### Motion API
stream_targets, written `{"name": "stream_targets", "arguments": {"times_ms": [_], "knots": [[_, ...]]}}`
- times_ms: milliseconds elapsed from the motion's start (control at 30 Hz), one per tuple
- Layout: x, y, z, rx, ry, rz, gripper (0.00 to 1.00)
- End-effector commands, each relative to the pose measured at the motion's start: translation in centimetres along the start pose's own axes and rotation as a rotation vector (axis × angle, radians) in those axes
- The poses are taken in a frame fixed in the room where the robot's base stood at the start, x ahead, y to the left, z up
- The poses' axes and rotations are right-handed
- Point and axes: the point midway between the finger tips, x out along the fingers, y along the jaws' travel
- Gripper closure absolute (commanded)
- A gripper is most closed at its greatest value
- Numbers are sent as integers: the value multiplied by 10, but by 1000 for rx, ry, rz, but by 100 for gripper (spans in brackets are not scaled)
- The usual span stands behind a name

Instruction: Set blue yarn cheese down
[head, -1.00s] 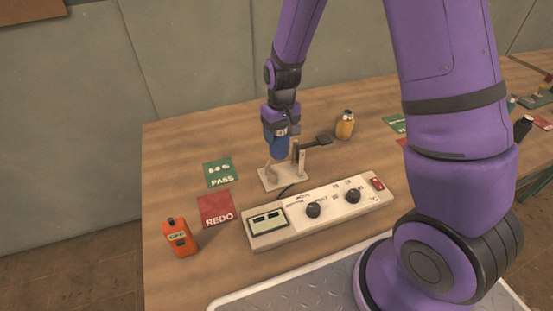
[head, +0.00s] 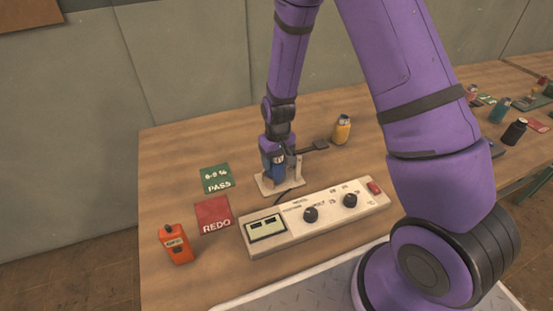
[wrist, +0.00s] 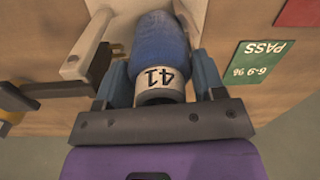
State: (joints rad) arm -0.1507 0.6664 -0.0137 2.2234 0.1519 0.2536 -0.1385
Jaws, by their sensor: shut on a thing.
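The blue yarn cheese (head: 278,173) is a small blue cylinder low over the cream stand (head: 266,187). It also shows in the wrist view (wrist: 160,42), with a pale end marked 41. My gripper (head: 276,163) points down and is shut on it, with a blue-grey finger on either side in the wrist view (wrist: 163,75). The stand has a flat base, an upright post and a dark lever arm (head: 313,147). The cheese looks upright. Its lower end is hard to see, so I cannot tell whether it touches the base.
A cream control box (head: 315,215) with two knobs stands in front of the stand. A green PASS card (head: 216,178) and a red REDO card (head: 212,214) lie to the left. An orange device (head: 176,244) stands front left.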

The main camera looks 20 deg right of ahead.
Motion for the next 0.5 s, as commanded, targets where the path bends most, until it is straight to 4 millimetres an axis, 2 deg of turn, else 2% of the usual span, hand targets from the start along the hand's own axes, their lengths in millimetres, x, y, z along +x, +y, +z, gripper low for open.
{"name": "stream_targets", "arguments": {"times_ms": [100, 133, 167, 500], "knots": [[3, 0, 0, 0, 0, 0, 62], [2, 0, 0, 0, 0, 0, 30], [2, 0, 0, 0, 0, 0, 26], [-1, 0, 0, 0, 0, 0, 26]]}}
